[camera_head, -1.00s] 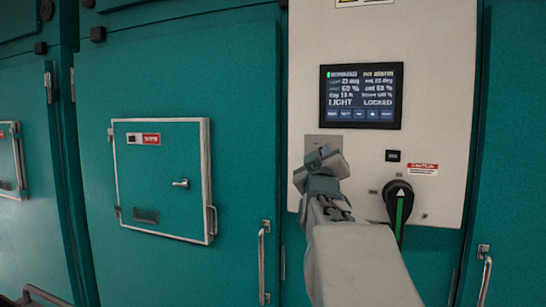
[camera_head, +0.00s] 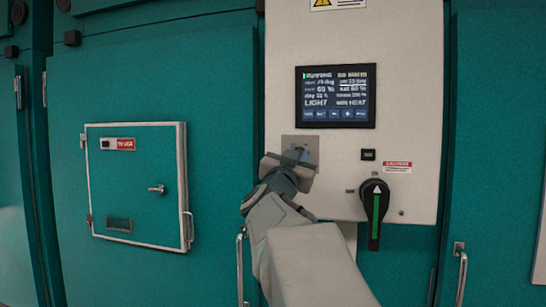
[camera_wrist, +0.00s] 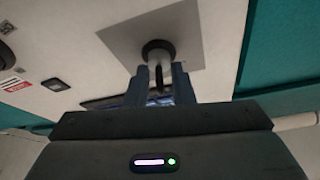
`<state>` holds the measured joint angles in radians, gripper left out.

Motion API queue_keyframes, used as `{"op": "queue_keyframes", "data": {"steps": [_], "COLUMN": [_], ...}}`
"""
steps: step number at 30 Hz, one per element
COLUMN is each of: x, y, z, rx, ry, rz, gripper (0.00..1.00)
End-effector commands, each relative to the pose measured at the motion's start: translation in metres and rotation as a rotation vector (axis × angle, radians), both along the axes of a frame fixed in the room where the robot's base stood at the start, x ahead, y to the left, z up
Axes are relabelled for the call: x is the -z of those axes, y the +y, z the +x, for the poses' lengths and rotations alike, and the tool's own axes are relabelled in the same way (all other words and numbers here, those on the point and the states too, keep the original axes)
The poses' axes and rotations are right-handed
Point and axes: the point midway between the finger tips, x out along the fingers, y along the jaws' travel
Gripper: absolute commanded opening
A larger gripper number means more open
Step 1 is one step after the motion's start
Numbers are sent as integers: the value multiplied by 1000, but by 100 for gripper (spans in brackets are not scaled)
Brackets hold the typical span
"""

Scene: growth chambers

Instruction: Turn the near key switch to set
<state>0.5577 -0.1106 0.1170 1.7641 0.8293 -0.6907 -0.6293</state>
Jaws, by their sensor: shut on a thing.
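The near key switch (camera_wrist: 158,48) is a dark round collar on a square grey plate (camera_head: 309,143), set low on the white control panel below its screen. My gripper (camera_head: 294,158) is at this plate and hides most of the switch in the head view. In the wrist view, my gripper's two fingers (camera_wrist: 159,82) are shut on the thin dark key (camera_wrist: 158,75), which points out from the collar. The position marks of the switch cannot be read.
A black rotary handle with a green stripe (camera_head: 375,213) sticks out right of my gripper, under a small black button (camera_head: 368,155). A small hatch (camera_head: 137,186) with a handle is on the teal door at left. A vertical door handle (camera_head: 241,265) stands close to my arm.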

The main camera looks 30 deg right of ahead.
Motion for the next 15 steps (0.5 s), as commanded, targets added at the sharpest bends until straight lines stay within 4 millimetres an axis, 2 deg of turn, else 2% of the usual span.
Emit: {"op": "queue_keyframes", "data": {"steps": [15], "x": [0], "y": [0], "z": [0], "rx": [0], "ry": [-200], "rz": [172], "gripper": [0]}}
